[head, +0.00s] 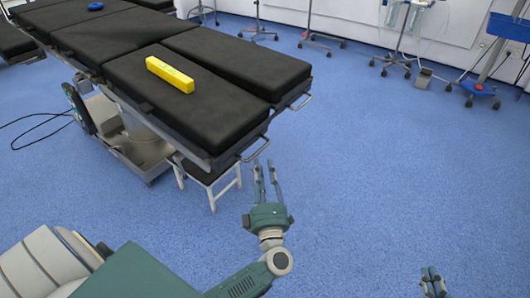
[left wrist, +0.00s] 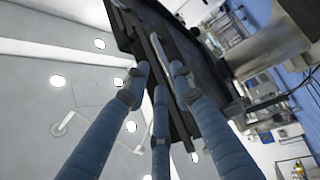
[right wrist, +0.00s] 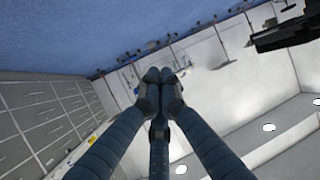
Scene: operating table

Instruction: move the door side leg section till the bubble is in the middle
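The operating table's near leg end has two black padded leg sections side by side. The nearer leg section (head: 180,118) carries a yellow spirit level (head: 170,74) lying on its pad; the other leg section (head: 240,65) is bare. Which is on the door side I cannot tell. The bubble is too small to see. My left gripper (head: 265,170) is open and empty, just off the table's near end corner and apart from it; the dark table underside (left wrist: 165,45) shows beyond its fingers in the left wrist view. My right gripper (head: 432,272) is empty at lower right, its fingertips together.
A metal side rail (head: 255,150) and a white step stool (head: 212,188) are at the table's end. A blue object (head: 95,6) lies farther up the table. Wheeled stands (head: 395,60) line the far wall. The blue floor (head: 400,170) to the right is clear.

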